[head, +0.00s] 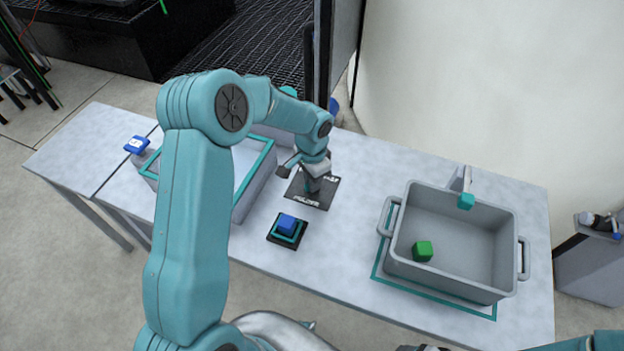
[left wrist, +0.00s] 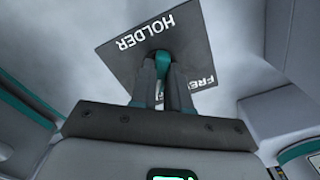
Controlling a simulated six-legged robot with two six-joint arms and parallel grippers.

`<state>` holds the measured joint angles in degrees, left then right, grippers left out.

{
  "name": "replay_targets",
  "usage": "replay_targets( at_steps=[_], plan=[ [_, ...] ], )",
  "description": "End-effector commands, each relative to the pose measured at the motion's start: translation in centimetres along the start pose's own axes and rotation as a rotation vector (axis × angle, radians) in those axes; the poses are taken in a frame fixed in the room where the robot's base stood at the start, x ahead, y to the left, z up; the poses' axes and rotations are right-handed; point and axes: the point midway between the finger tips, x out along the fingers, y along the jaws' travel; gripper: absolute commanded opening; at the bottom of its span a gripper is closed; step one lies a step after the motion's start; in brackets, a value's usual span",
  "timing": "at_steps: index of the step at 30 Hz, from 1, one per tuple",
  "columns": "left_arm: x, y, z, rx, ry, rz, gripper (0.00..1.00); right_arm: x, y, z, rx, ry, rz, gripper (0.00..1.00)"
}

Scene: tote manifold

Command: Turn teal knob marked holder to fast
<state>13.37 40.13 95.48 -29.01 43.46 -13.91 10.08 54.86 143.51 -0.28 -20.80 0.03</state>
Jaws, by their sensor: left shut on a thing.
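The dark plate marked HOLDER (head: 322,197) lies on the table near its middle. In the left wrist view the plate (left wrist: 130,60) shows the word HOLDER at the upper left and part of another word, FRE, at the right. The teal knob (left wrist: 162,60) stands on the plate and shows between my left fingers. My left gripper (head: 312,185) comes down from above and is shut on the knob. It also shows in the left wrist view (left wrist: 165,82). The word "fast" is not visible. Which way the knob points cannot be told. My right gripper is not clearly seen.
A blue cube (head: 287,224) sits on a black pad in front of the plate. Another grey tote (head: 252,190) is left, beside a blue item (head: 136,145).

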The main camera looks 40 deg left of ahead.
Motion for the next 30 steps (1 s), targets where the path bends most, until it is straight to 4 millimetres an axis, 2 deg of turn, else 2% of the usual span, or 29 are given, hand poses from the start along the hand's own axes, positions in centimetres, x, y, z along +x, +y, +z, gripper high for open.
replay_targets(
  at_steps=[14, 15, 16, 17, 26, 30],
  plan=[
    [-0.3, -0.2, -0.2, 0.015, 0.006, -0.005, 0.0, 0.0, 0.0, 0.0, 0.0, 0.0, 0.0, 0.68],
    [-0.3, -0.1, -0.2, 0.015, 0.006, -0.005, 0.29, 0.0, 0.0, 0.0, 0.0, 0.0, 0.0, 0.68],
    [-0.3, -0.1, -0.2, 0.015, 0.006, -0.005, 0.39, 0.0, 0.0, 0.0, 0.0, 0.0, 0.0, 0.68],
    [-0.2, -0.1, -0.1, 0.014, 0.006, -0.004, 0.41, 0.0, 0.0, 0.0, 0.0, 0.0, 0.0, 0.68],
    [-0.3, -0.1, -0.1, 0.013, 0.003, -0.002, 0.41, 0.0, 0.0, 0.0, 0.0, 0.0, 0.0, 0.68],
    [-1.9, -0.1, -0.1, 0.012, 0.006, -0.005, 0.41, 0.1, 0.0, 0.0, 0.0, 0.0, 0.0, 0.68]
  ],
)
